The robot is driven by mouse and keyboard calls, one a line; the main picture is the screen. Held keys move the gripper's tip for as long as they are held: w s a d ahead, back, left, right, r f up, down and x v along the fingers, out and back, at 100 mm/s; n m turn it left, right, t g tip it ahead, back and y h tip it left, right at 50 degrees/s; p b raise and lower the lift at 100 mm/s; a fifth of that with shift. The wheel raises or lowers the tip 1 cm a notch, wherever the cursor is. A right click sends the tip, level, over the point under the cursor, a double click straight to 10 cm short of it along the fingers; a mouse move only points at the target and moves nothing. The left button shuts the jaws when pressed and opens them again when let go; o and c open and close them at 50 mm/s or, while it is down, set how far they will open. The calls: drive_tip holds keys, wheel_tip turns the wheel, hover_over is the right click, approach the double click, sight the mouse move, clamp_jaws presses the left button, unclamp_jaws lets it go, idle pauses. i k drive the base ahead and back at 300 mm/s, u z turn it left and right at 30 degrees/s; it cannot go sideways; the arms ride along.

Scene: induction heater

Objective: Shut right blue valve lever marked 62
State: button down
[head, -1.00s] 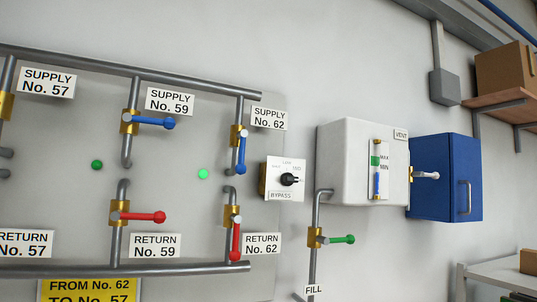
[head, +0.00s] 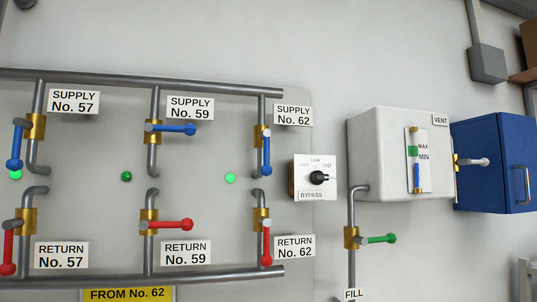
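The right blue valve lever (head: 267,152) is on the brass valve of the short pipe by the sign Supply No. 62 (head: 293,114). The lever points down, in line with its pipe. The blue lever by Supply No. 59 (head: 177,129) points right, across its pipe. The blue lever by Supply No. 57 (head: 15,148) points down. My gripper is not in view.
Below are red levers: No. 62 (head: 267,245) and No. 57 (head: 8,252) point down, No. 59 (head: 175,225) points right. A bypass switch (head: 318,178), a white tank (head: 385,155), a green lever (head: 380,238) and a blue cabinet (head: 500,160) stand to the right.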

sight(266, 170)
drive_tip(key=i, duration=0.9)
drive_tip(key=k, duration=0.5)
drive_tip(key=u, duration=0.6)
drive_tip(key=i, duration=0.75)
drive_tip(key=z, duration=0.15)
